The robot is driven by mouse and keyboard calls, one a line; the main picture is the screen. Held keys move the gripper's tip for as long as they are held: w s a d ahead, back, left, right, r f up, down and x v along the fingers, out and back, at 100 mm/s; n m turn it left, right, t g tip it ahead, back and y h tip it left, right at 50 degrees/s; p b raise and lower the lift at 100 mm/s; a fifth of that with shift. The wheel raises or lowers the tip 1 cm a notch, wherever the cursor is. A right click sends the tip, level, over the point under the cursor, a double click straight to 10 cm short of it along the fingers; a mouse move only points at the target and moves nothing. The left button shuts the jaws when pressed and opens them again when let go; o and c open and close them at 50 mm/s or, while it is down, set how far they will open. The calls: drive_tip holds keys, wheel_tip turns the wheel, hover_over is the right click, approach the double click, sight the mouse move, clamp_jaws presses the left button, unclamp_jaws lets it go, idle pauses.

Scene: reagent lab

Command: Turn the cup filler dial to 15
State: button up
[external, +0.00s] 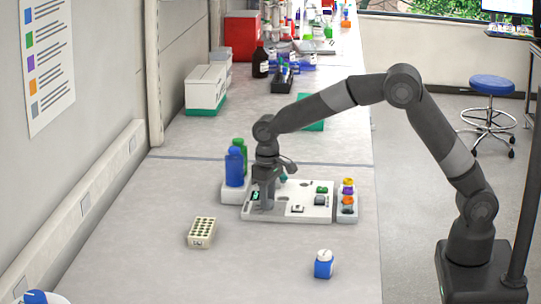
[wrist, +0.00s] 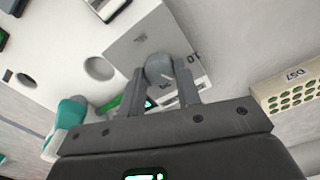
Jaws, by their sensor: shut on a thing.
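The cup filler is a white panel unit (external: 290,212) on the bench, and it fills the upper left of the wrist view (wrist: 60,45). Its dial is a round grey knob (wrist: 160,68) near one end of the panel, with a pale mark on it. My gripper (wrist: 163,80) points down at the panel and is shut on the dial, one finger on each side. In the external view my gripper (external: 263,203) is at the panel's left end and hides the dial. A small green-lit display (wrist: 148,103) is partly behind a finger. The dial's setting cannot be read.
A blue bottle (external: 235,167) and a green bottle stand left of the panel. A stack of coloured pieces (external: 348,188) stands at its right. A beige tube rack (external: 201,232) and a blue-and-white bottle (external: 324,265) stand in front. The bench between them is clear.

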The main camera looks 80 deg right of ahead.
drive_tip(key=shift+m, duration=0.7)
drive_tip(key=o, duration=1)
drive_tip(key=shift+c, duration=0.2)
wheel_tip(320, 180, up, 11)
drive_tip(key=shift+f, duration=0.1)
